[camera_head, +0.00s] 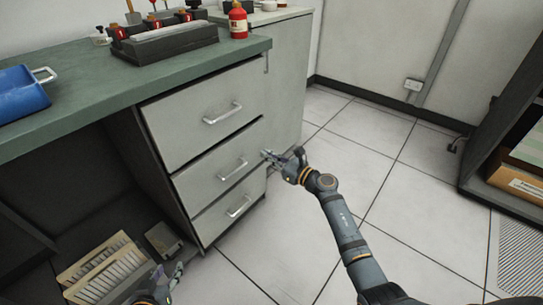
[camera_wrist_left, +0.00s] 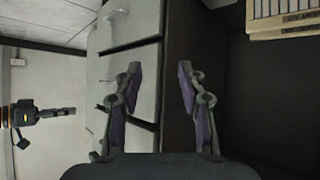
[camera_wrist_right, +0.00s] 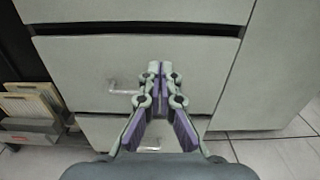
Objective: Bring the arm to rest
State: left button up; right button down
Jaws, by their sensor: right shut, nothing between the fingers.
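My right arm reaches in from the lower right of the head view. Its gripper (camera_head: 272,156) is in front of the grey drawer unit, near the middle drawer (camera_head: 222,172). In the right wrist view the fingertips (camera_wrist_right: 160,70) are together and empty, beside a drawer handle (camera_wrist_right: 125,88); I cannot tell whether they touch the drawer. My left gripper (camera_head: 172,281) is low at the bottom of the head view, beside the punch cards (camera_head: 100,267). In the left wrist view its fingers (camera_wrist_left: 160,75) are apart with nothing between them.
A green worktop (camera_head: 95,95) carries a blue tray (camera_head: 22,95), a dark rack (camera_head: 165,42) and a red bottle (camera_head: 238,20). A dark shelf (camera_head: 490,150) with a box stands at right. The tiled floor (camera_head: 400,190) between is clear.

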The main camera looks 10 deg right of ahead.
pick_arm(q)
jog(key=shift+s+d+f+g, duration=0.1)
jog(key=shift+s+f+g, duration=0.5)
jog(key=shift+s+f, duration=0.5)
pick_arm(e)
jog(key=shift+s+d, duration=0.4)
jog(key=shift+s, duration=0.15)
